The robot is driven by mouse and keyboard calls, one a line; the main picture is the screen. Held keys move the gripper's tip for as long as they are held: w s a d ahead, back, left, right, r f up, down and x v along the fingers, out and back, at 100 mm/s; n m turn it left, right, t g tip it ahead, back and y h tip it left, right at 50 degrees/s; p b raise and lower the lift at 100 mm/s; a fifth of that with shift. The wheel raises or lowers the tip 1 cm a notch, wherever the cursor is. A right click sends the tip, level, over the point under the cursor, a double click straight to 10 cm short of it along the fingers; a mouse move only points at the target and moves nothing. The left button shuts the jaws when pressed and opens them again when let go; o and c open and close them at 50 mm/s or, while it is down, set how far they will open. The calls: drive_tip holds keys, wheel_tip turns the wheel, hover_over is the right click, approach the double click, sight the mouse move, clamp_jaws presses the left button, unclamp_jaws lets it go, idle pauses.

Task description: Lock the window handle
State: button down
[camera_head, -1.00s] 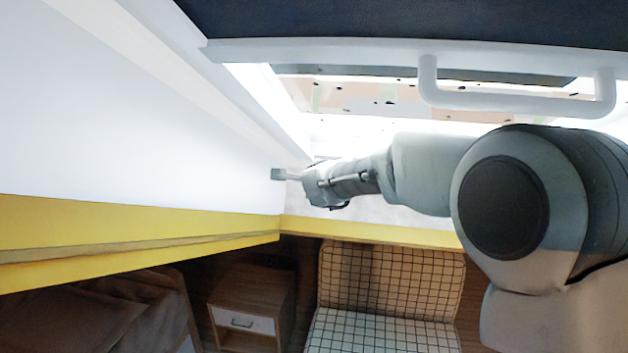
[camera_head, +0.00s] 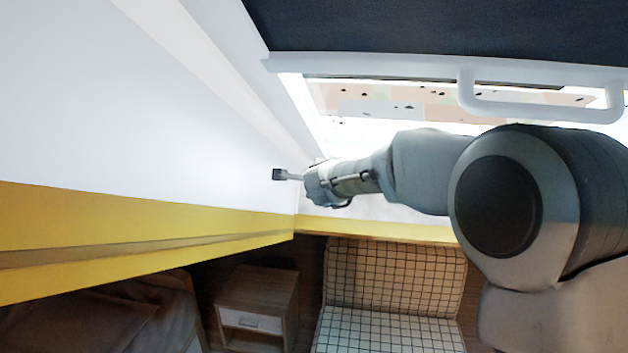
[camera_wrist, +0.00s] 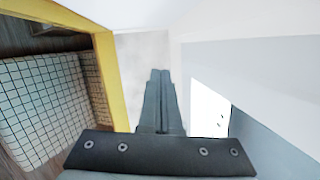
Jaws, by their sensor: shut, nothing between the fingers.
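A white U-shaped handle (camera_head: 540,110) sits on the white lower bar of the dark panel at the upper right of the head view. I take it to be the window handle. The bright window opening (camera_head: 400,100) lies below that bar. My gripper (camera_head: 278,174) is shut and empty, pointing left in front of the white wall, well to the left of the handle and lower in the picture. In the wrist view my gripper's fingers (camera_wrist: 160,76) are together, with nothing between them. The handle does not show in the wrist view.
A white sloping wall (camera_head: 90,100) with a yellow edge (camera_head: 140,240) fills the left. Below are a checked seat (camera_head: 390,330), a wooden nightstand (camera_head: 258,290) and a brown-covered bed (camera_head: 100,320). The yellow edge (camera_wrist: 108,80) also shows in the wrist view.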

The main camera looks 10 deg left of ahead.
drive_tip(key=shift+s+a, duration=0.15)
drive_tip(key=shift+r, duration=0.1)
idle(0.3)
drive_tip(key=s+d+r+n+g+y, duration=0.2)
drive_tip(key=s+d+r+n, duration=0.4)
drive_tip(key=s+d+n, duration=0.55)
drive_tip(key=s+d+f+n+g+h, duration=0.1)
drive_tip(key=s+d+f+n+h, duration=0.1)
drive_tip(key=s+d, duration=0.4)
drive_tip(key=s+d+f+n+g+h, duration=0.2)
drive_tip(key=s+d+f, duration=0.2)
drive_tip(key=s, duration=0.9)
drive_tip(key=s+d+f+n+g+h, duration=0.2)
drive_tip(key=s+d+f, duration=0.2)
drive_tip(key=s+d, duration=0.5)
drive_tip(key=shift+s, duration=0.45)
